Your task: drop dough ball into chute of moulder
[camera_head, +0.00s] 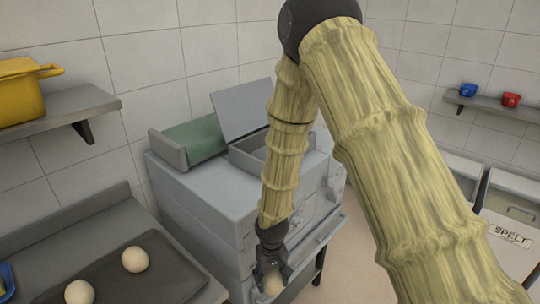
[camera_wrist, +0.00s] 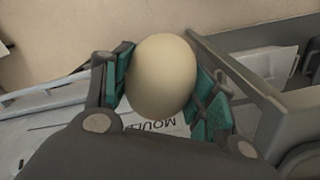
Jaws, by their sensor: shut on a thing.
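My gripper (camera_head: 271,273) is shut on a pale round dough ball (camera_head: 272,285). In the wrist view the dough ball (camera_wrist: 162,75) sits between teal finger pads on both sides. The grey moulder (camera_head: 195,195) stands in the middle of the head view, with a green belt (camera_head: 207,139) and an open box with a raised lid (camera_head: 243,108) on top. My gripper is by its near lower side, below that box. In the wrist view a partly hidden label reading "MOUL" (camera_wrist: 160,126) lies beneath the ball. I cannot tell which opening is the chute.
Two more dough balls (camera_head: 135,259) (camera_head: 79,292) lie on a dark tray (camera_head: 165,265) at lower left. A yellow bin (camera_head: 20,92) stands on a left shelf. Blue and red cups (camera_head: 468,89) (camera_head: 511,99) stand on a right shelf. A "SPELT" bin (camera_head: 510,236) is at right.

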